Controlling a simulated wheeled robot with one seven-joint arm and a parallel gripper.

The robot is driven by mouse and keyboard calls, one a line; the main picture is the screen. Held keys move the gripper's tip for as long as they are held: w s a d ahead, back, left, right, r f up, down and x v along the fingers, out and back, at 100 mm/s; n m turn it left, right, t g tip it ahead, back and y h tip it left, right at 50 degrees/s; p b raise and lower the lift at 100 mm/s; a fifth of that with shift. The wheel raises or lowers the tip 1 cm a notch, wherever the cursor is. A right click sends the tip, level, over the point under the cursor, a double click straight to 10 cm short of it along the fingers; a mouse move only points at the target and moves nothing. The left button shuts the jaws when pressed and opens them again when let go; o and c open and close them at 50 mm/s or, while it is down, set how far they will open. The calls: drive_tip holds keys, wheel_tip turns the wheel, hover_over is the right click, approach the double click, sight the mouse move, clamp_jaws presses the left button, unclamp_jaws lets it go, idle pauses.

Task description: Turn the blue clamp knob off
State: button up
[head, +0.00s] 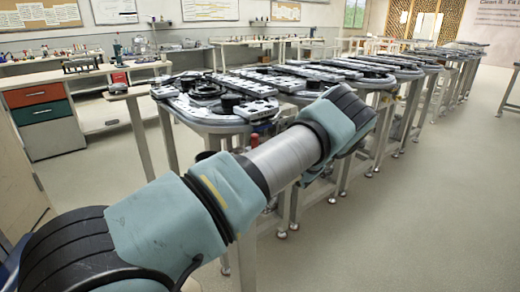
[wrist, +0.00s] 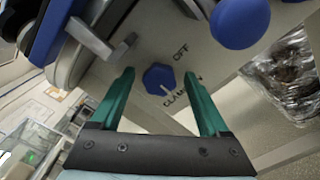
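The blue clamp knob (wrist: 158,78) shows in the wrist view, a faceted blue knob with a pale pointer line on a grey panel. Printed lettering beside it reads "OFF" and what looks like "CLAMP". The pointer is angled toward the lower right of the picture. My gripper (wrist: 158,82) is open, its two green fingers either side of the knob in the picture. I cannot tell whether the fingertips reach the panel; no contact is visible. In the head view my own arm hides the gripper and the knob.
A round blue ball-like handle (wrist: 240,22) lies close by at the upper right of the wrist view. A grey metal bracket (wrist: 92,36) stands at upper left, and a clear-wrapped bundle (wrist: 292,75) at right. In the head view the track tables (head: 215,118) stretch back; the floor at right is clear.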

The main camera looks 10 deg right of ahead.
clamp_jaws()
idle(0.4)
drive_tip(key=shift+n, duration=0.3)
drive_tip(key=shift+s+a+n+b, duration=0.1)
drive_tip(key=shift+n+b, duration=1.95)
drive_tip(key=shift+n, duration=1.9)
drive_tip(key=shift+a+n+b, duration=0.1)
drive_tip(key=shift+n+b, duration=1.9)
drive_tip(key=shift+n, duration=1.95)
